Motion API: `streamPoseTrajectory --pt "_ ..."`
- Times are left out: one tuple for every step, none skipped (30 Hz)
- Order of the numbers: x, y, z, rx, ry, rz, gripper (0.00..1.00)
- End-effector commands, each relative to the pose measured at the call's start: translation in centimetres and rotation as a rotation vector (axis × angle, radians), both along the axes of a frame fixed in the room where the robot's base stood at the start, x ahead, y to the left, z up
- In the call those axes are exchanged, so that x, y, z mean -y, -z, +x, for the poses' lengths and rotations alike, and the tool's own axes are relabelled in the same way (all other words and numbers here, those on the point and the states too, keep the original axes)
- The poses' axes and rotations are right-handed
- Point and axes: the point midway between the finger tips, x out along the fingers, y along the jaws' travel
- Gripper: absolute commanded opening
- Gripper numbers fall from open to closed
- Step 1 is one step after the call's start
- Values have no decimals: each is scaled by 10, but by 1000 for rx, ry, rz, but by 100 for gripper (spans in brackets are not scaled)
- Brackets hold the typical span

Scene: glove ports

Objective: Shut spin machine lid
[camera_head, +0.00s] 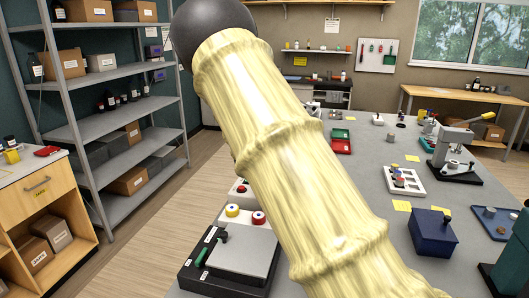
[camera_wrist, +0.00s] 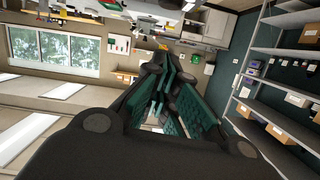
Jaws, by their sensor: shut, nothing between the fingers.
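I cannot tell for sure which object is the spin machine. A black machine (camera_head: 190,283) with a flat grey plate (camera_head: 240,252) on top, a green-handled part and a black knob sits at the table's near left, partly hidden by my yellow-sleeved arm. A dark blue box (camera_head: 433,235) with a black knob stands right of the arm; whether its top is a separate lid is unclear. My gripper (camera_wrist: 165,82) shows in the wrist view with dark green fingers, shut and empty, pointing out into the room. It touches neither of these. The head view does not show it.
The grey table (camera_head: 370,170) carries a white rack (camera_head: 404,181), a press-like stand (camera_head: 456,155), red and green trays (camera_head: 341,141) and a blue tray (camera_head: 495,222). Red and yellow buttons (camera_head: 245,216) sit behind the black machine. Metal shelves (camera_head: 120,125) stand left, past open floor.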

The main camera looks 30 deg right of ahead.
Motion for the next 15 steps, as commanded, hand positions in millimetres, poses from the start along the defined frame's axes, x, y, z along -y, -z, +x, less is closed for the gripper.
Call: streamPoseTrajectory --pt "-6 1 -4 0 -1 -1 0" --pt "-9 0 -7 0 -1 0 0" --pt "-13 -1 -10 0 -1 0 0" --pt "-15 -2 -13 0 -1 0 0" --pt "-18 -3 -16 0 0 0 0" --pt "-22 -5 -19 2 -1 0 0" --pt "-25 -6 -22 2 -1 0 0" --pt "-29 -7 -25 1 -1 -1 0" --pt "-33 -9 -29 1 0 0 0" --pt "-36 -10 -33 1 0 0 0" --pt "-40 -11 -36 1 0 -1 0" --pt "-45 -13 -39 2 -1 -1 0" --pt "-48 -14 -43 2 -1 -1 0" --pt "-51 -15 -46 1 -1 -1 0" --pt "-55 -16 -49 1 -1 -1 0"
